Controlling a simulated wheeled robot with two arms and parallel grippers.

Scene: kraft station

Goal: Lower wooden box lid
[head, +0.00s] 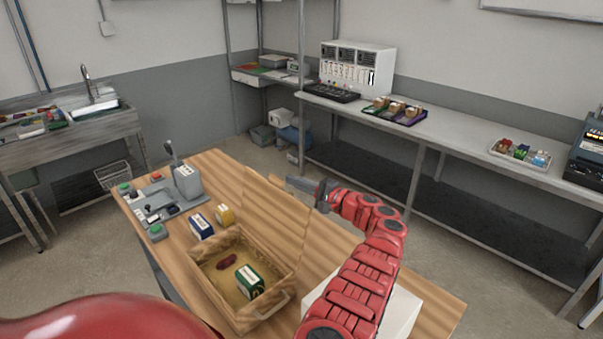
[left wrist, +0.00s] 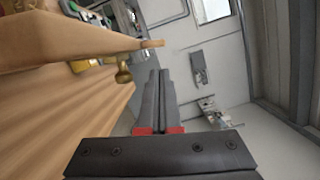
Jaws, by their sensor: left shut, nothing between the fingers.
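The wooden box (head: 228,313) stands open on the wooden table. Its lid (head: 270,222) stands raised, roughly upright, along the box's back right side. A dark red item (head: 227,261) and a green and white carton (head: 249,281) lie inside the box. My left gripper (head: 290,184) is shut and empty at the lid's upper right edge; I cannot tell whether it touches. In the left wrist view, the shut fingers (left wrist: 160,78) are beside a wooden panel (left wrist: 60,45), with a brass-coloured knob-like piece (left wrist: 124,73) near its edge. My right gripper is not in view.
A blue and white carton (head: 201,227) and a yellow container (head: 225,215) stand behind the box. A control panel with a lever (head: 170,150) is at the table's far left. A white object (head: 400,313) sits right of the box, partly behind my arm.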

